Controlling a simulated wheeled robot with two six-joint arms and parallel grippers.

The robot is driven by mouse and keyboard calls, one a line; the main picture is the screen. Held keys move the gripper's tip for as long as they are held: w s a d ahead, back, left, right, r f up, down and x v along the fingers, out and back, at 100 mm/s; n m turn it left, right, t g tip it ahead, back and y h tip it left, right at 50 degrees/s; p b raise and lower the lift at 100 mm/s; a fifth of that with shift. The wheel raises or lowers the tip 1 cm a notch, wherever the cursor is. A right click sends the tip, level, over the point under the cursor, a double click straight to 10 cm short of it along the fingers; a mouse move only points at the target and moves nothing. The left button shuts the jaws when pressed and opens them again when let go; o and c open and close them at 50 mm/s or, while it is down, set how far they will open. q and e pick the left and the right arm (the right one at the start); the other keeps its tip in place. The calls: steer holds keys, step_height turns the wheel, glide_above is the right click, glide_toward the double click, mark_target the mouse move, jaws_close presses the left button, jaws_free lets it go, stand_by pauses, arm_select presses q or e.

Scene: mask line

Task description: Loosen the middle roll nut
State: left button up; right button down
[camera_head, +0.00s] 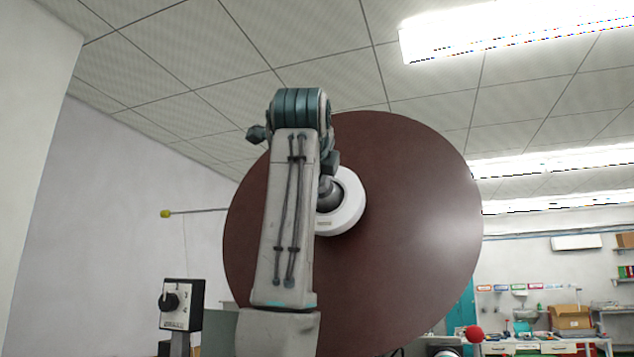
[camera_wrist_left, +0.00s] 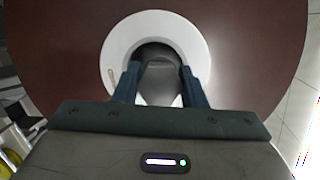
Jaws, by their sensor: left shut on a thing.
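A large dark red-brown roll (camera_head: 420,240) faces me, with a white ring (camera_head: 350,210) at its centre. A grey roll nut (camera_head: 328,195) sits in the middle of that ring, partly hidden by my arm in the head view. In the left wrist view the nut (camera_wrist_left: 160,88) stands between the two dark blue fingers of my left gripper (camera_wrist_left: 160,72), inside the white ring (camera_wrist_left: 117,42). The left gripper is shut on the nut. My right gripper does not show. Whether this is the middle roll cannot be told, as no other roll is clearly visible.
A control box with a black knob (camera_head: 182,304) stands at the lower left. A thin rod with a yellow tip (camera_head: 166,214) sticks out left of the roll. A red ball-shaped knob (camera_head: 474,334) is at the lower right. A workbench with cardboard boxes (camera_head: 572,318) is far behind.

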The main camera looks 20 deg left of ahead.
arm_select(q)
steer(key=n+g, duration=0.1)
steer(key=n, duration=0.2)
steer(key=shift+n, duration=0.4)
steer(key=n, duration=0.3)
steer(key=shift+g, duration=0.3)
steer(key=n+p, duration=0.1)
steer(key=n, duration=0.2)
steer(key=shift+f+n+g+h, duration=0.1)
steer(key=shift+n+g+h, duration=0.2)
steer(key=shift+g+h, duration=0.1)
steer(key=n, duration=0.3)
steer(key=shift+h, duration=0.4)
steer(key=n, duration=0.2)
steer(key=n+g+h, duration=0.1)
steer(key=n, duration=0.1)
steer(key=shift+f+n+h, duration=0.2)
steer(key=shift+n+h, duration=0.1)
steer(key=n, duration=0.2)
steer(key=shift+d+n+h, duration=0.1)
steer(key=shift+n+h, duration=0.3)
steer(key=shift+n+h+b, duration=0.4)
steer(key=shift+n+h, duration=0.1)
steer(key=shift+n, duration=0.7)
steer(key=shift+d, duration=0.1)
